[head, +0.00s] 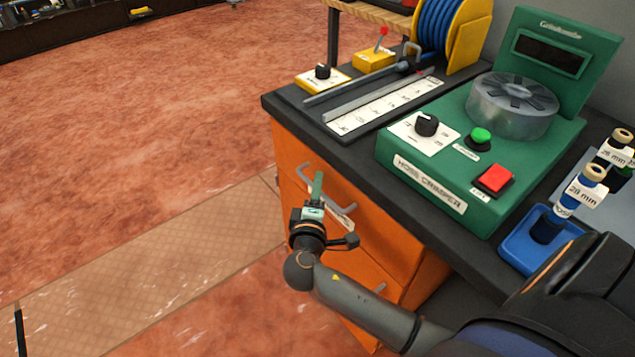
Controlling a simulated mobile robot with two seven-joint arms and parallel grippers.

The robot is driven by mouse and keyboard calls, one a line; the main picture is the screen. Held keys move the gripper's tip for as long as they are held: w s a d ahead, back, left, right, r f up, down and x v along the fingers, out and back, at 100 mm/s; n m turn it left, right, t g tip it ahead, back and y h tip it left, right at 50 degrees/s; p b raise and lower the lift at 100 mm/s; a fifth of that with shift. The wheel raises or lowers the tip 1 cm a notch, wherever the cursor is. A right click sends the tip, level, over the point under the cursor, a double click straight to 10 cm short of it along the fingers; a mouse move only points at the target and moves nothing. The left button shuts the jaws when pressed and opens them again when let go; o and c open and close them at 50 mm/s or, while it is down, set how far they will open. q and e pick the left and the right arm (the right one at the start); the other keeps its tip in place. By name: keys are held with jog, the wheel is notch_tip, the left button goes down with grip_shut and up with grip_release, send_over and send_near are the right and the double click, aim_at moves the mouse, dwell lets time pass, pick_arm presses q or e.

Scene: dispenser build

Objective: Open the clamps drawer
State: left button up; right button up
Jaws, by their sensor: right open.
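The orange drawer cabinet (385,235) stands under the dark worktop. A grey bar handle (338,206) runs across its upper drawer front, with a white label (346,220) just below it. The label is partly covered and I cannot read it, so I cannot tell which drawer is the clamps one. The upper drawer looks closed. My right gripper (317,190) is open, in front of the upper drawer and overlapping the handle in the picture. I cannot tell whether it touches the handle. My left gripper is not in view.
A lower drawer handle (380,287) shows beside my right forearm. On the worktop (290,100) stand a green hose crimper (390,150), a ruler plate (385,105), a blue hose reel (437,22) and a blue tray (515,245) with bottles. The floor left of the cabinet is clear.

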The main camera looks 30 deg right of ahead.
jog(key=shift+c, duration=0.3)
grip_shut()
dwell(1.3)
